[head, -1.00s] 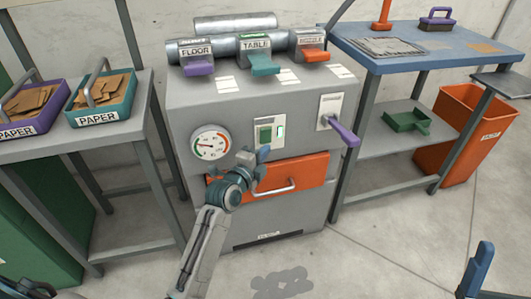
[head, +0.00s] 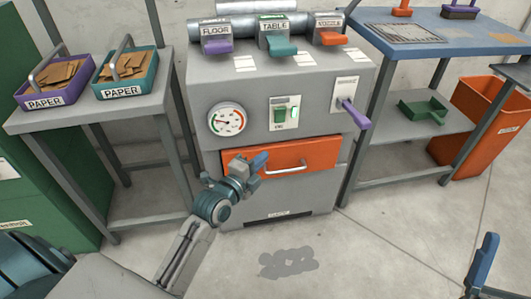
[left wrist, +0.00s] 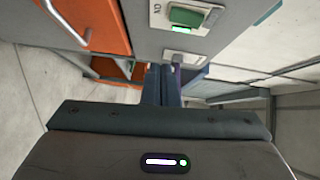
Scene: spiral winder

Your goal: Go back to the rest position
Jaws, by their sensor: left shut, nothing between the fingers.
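My left gripper (head: 254,163) is in front of the grey machine (head: 350,92), before its orange drawer (head: 318,156). In the left wrist view its fingers (left wrist: 162,85) are together with nothing between them. The green switch (left wrist: 186,17) with a lit light and the orange drawer (left wrist: 92,22) show past the fingers there.
The machine has a gauge (head: 227,119) and a purple lever (head: 355,113). A grey table (head: 50,118) with two paper trays stands left. A blue-topped bench (head: 440,50) and an orange bin (head: 480,150) stand right. The floor in front is clear, with a dark patch (head: 288,262).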

